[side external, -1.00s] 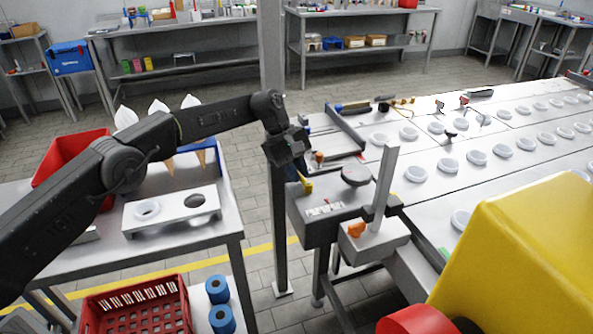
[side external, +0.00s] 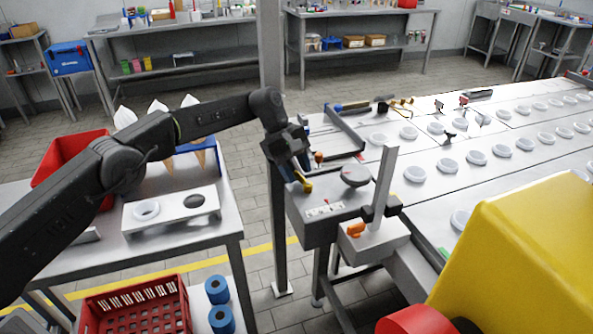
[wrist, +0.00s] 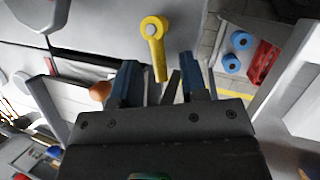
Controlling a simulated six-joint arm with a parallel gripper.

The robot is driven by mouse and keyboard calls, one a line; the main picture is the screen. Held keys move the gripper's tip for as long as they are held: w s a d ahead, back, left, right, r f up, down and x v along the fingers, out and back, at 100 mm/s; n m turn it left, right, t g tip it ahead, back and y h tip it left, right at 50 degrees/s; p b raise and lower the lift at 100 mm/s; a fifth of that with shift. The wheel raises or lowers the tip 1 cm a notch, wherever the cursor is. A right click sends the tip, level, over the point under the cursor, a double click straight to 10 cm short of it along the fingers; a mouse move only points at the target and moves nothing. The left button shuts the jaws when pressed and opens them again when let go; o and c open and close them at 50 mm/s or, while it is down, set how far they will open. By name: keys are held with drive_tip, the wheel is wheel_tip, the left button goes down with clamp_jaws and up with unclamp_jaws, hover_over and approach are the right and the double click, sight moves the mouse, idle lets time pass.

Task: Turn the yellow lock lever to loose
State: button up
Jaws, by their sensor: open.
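The yellow lock lever (side external: 303,184) sits on the left end of a grey machine box. In the wrist view it shows as a round hub with a handle (wrist: 155,46) pointing toward my gripper. My gripper (side external: 296,169) is open and empty, tilted down close to the lever from above left. In the wrist view its two blue fingers (wrist: 159,65) stand on either side of the handle's free end, with gaps on both sides. I cannot tell whether the fingertips are level with the handle.
An orange knob (side external: 318,156) stands just beyond the gripper, near the left finger in the wrist view. A thick grey column (side external: 271,60) rises behind my arm.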

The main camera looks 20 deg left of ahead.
drive_tip(key=v, duration=0.7)
drive_tip(key=s+d+r+t+y, duration=0.2)
drive_tip(key=s+d+r+y, duration=0.15)
drive_tip(key=r, duration=0.25)
drive_tip(key=shift+n+y, duration=0.25)
drive_tip(key=shift+n, duration=0.05)
drive_tip(key=w+f, duration=0.1)
drive_tip(key=f, duration=0.7)
drive_tip(key=w+d+f, duration=0.1)
drive_tip(key=f, duration=0.4)
drive_tip(key=shift+w, duration=0.35)
drive_tip(key=shift+a, duration=0.1)
drive_tip(key=shift+c, duration=0.5)
clamp_jaws()
